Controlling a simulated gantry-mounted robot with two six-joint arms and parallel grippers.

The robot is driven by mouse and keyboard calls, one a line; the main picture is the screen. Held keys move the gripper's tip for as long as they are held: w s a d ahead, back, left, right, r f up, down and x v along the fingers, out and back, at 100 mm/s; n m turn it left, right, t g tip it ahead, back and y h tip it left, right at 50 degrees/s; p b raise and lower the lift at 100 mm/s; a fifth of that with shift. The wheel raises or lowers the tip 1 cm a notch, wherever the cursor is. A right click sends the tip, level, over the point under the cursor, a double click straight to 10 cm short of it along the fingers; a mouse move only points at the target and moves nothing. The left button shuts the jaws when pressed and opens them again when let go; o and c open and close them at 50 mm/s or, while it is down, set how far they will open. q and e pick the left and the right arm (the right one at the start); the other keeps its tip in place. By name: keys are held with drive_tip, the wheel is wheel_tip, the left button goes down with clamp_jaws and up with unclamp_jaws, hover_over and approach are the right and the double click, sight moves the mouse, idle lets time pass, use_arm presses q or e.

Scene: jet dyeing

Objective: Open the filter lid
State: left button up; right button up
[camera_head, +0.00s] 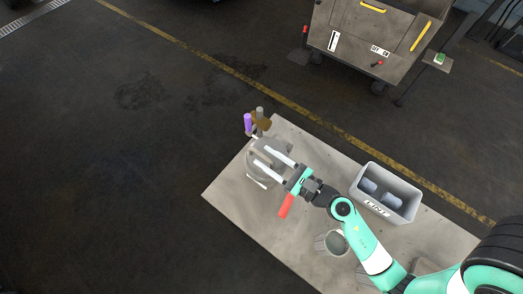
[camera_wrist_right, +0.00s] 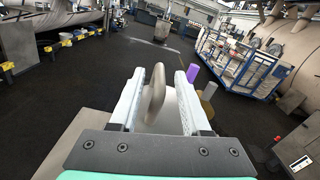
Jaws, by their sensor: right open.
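The filter (camera_head: 252,153) is a round grey housing on the left end of the workbench in the head view. Its pale lid (camera_wrist_right: 170,112) shows partly between my fingers in the right wrist view, with a beige upright loop handle (camera_wrist_right: 154,98). My right gripper (camera_head: 261,156) is over the filter, its two white fingers spread. In the right wrist view, the open fingers (camera_wrist_right: 160,72) stand on either side of the handle, with a gap visible at each side. The lower lid is hidden by my gripper. My left gripper is not in view.
A purple grip (camera_head: 248,122) and a grey post (camera_head: 260,113) stand beside the filter. A red handle (camera_head: 285,206) lies below my wrist. A grey bin (camera_head: 376,206) and a metal cup (camera_head: 321,243) stand on the workbench (camera_head: 229,194). A machine (camera_head: 350,45) stands behind.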

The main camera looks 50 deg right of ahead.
drive_tip(key=shift+w, duration=1.2)
drive_tip(key=shift+a, duration=0.1)
clamp_jaws()
idle(0.4)
